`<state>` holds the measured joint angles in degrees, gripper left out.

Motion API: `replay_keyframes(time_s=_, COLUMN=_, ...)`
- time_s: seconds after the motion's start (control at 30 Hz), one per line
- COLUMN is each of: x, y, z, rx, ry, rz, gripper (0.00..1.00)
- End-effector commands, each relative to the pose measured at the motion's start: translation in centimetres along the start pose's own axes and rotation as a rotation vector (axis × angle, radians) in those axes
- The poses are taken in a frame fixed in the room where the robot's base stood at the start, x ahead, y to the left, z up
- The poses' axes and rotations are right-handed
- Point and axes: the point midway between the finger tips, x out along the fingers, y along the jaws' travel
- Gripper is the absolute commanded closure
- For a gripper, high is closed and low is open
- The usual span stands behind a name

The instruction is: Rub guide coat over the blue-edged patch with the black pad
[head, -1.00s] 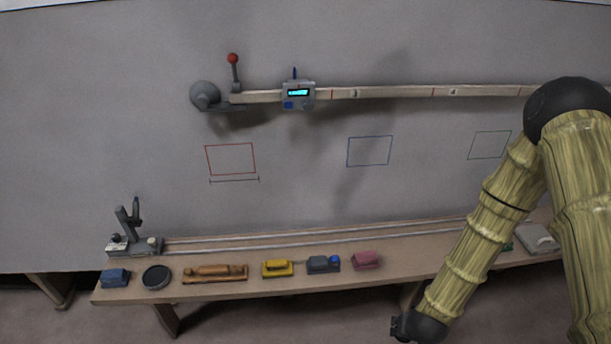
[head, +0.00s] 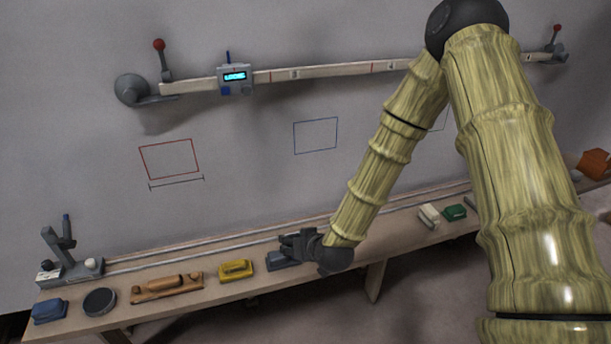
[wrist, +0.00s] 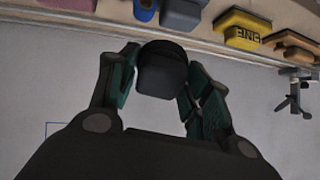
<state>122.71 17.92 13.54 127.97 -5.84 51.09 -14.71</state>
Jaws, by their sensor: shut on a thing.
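My gripper (head: 296,242) is low in front of the hull wall, over the bench in the head view. In the wrist view my gripper (wrist: 163,72) is shut on the black pad (wrist: 160,80), a dark rounded block between its fingers. The head view does not show the pad clearly. The blue-edged patch (head: 316,136) is a thin blue outline on the grey wall, above my gripper and apart from it. A corner of its outline (wrist: 48,127) shows at the lower left of the wrist view; my gripper hides more. No coat is visible inside the outline.
The bench (head: 215,291) carries a blue block (head: 49,311), black disc (head: 99,302), wooden block (head: 166,287), yellow block (head: 235,271) and grey-blue block (head: 279,261). A red-edged patch (head: 171,159) is left. A long bar (head: 330,71) with a lit gauge (head: 235,79) crosses above.

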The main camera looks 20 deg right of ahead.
Motion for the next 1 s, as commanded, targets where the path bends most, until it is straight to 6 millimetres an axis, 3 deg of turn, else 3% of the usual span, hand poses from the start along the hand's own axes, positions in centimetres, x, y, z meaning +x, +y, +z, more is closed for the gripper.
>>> replay_keyframes(time_s=0.2, x=-2.1, y=0.4, z=-5.0, rx=0.048, ry=0.239, rz=-0.058, gripper=0.71)
replay_keyframes(time_s=0.4, x=-2.7, y=2.1, z=-9.1, rx=0.097, ry=0.468, rz=-0.077, gripper=0.71)
replay_keyframes(time_s=0.83, x=2.2, y=7.2, z=-19.1, rx=0.182, ry=0.934, rz=0.029, gripper=0.71)
replay_keyframes(time_s=1.0, x=3.1, y=8.3, z=-21.8, rx=0.193, ry=1.035, rz=0.074, gripper=0.71)
